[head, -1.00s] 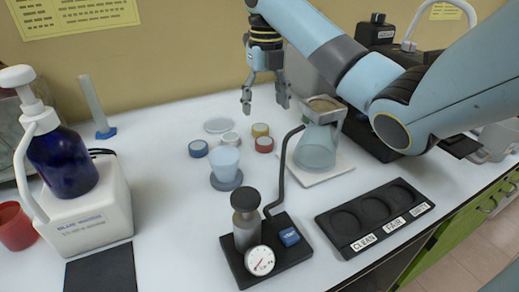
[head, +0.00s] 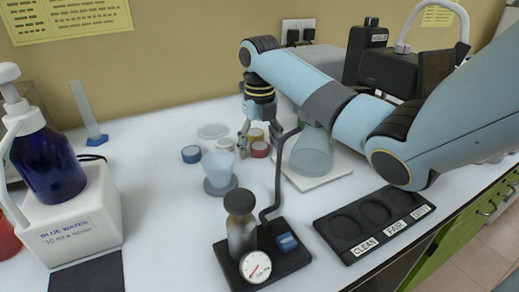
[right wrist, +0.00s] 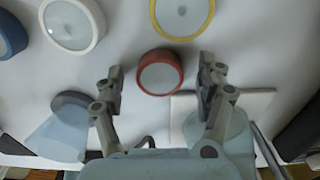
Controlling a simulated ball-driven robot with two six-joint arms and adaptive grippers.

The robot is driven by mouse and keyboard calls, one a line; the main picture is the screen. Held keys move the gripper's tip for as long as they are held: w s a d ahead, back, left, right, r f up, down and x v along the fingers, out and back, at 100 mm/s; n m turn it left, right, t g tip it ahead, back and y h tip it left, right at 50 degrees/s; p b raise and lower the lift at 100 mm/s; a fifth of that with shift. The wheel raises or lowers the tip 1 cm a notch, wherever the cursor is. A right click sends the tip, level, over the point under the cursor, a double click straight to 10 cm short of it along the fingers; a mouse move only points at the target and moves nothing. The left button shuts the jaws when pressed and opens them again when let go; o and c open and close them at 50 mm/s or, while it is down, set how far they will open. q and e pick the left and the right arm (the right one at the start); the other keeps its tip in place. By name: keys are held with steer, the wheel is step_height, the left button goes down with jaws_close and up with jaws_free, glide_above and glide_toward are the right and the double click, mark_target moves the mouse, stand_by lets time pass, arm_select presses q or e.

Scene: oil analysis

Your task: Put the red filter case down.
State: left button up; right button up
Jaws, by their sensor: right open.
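The red filter case (head: 260,150) is a small round case with a pale top, standing on the white table. In the right wrist view it (right wrist: 160,72) shows between my open fingers, with a gap on each side. My right gripper (head: 259,146) is over the case with its fingers pointing down; in its wrist view the gripper (right wrist: 160,88) holds nothing. I cannot tell exactly how far down the fingertips reach beside the case. My left gripper is not in view.
Yellow (right wrist: 182,14), white (right wrist: 73,24) and blue (head: 191,154) cases stand close by. A funnel cup (head: 219,165) and a flask (head: 312,152) on a white plate flank the spot. A bent tube (head: 278,175) rises in front. A black tray (head: 352,249) labelled CLEAN, FAIR and DIRTY lies front right.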

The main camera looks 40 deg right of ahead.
mark_target(259, 146)
steer(key=c, duration=1.1)
step_height(259, 146, up, 9)
steer(key=shift+f+p, duration=0.1)
steer(key=shift+p, duration=0.5)
steer(key=shift+c, duration=0.2)
steer(key=shift+r+p, duration=0.35)
step_height(259, 146, down, 6)
steer(key=b, duration=0.5)
steer(key=shift+r, duration=0.35)
